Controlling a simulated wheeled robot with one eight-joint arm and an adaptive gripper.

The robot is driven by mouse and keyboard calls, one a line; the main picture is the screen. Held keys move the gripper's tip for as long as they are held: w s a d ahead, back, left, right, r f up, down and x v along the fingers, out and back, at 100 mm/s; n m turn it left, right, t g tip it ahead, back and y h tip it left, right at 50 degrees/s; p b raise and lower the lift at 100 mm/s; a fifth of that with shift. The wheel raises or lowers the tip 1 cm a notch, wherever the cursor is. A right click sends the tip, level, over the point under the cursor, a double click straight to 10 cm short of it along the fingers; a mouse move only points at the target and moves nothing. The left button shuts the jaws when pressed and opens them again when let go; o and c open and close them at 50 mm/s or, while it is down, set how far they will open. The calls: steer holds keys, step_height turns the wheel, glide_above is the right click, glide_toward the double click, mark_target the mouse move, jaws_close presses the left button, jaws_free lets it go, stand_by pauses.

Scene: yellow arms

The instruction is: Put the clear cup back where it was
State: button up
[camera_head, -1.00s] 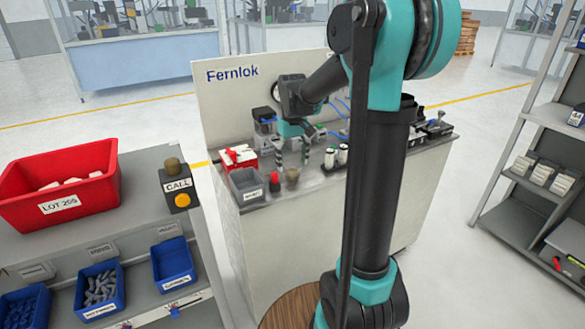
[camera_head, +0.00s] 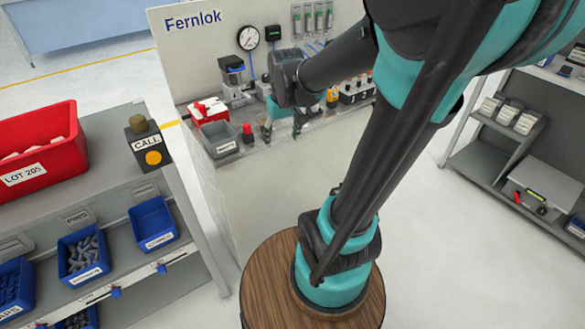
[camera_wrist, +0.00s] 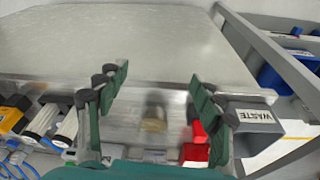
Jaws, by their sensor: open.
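My gripper (camera_head: 281,129) is open, with its two teal fingers apart over the front part of the bench. In the wrist view my gripper (camera_wrist: 160,80) has nothing between its fingertips. A small blurred tan piece (camera_wrist: 153,118) stands on the bench, seen between the fingers and apart from them. I cannot tell whether it is the clear cup. No other clear cup shows plainly.
The grey WASTE bin (camera_wrist: 257,121) and a red-topped piece (camera_wrist: 199,132) lie close beside one finger; the bin (camera_head: 221,140) is left of my gripper in the head view. White cylinders (camera_wrist: 43,119) are opposite.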

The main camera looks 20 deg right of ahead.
steer(key=s+d+f+m+t, duration=0.1)
steer(key=s+f, duration=0.7)
steer(key=s, duration=0.2)
steer(key=shift+s+f+t, duration=0.2)
steer(key=shift+f+t, duration=0.05)
steer(key=shift+t, duration=0.15)
steer(key=shift+d, duration=0.1)
steer(key=shift+c, duration=0.6)
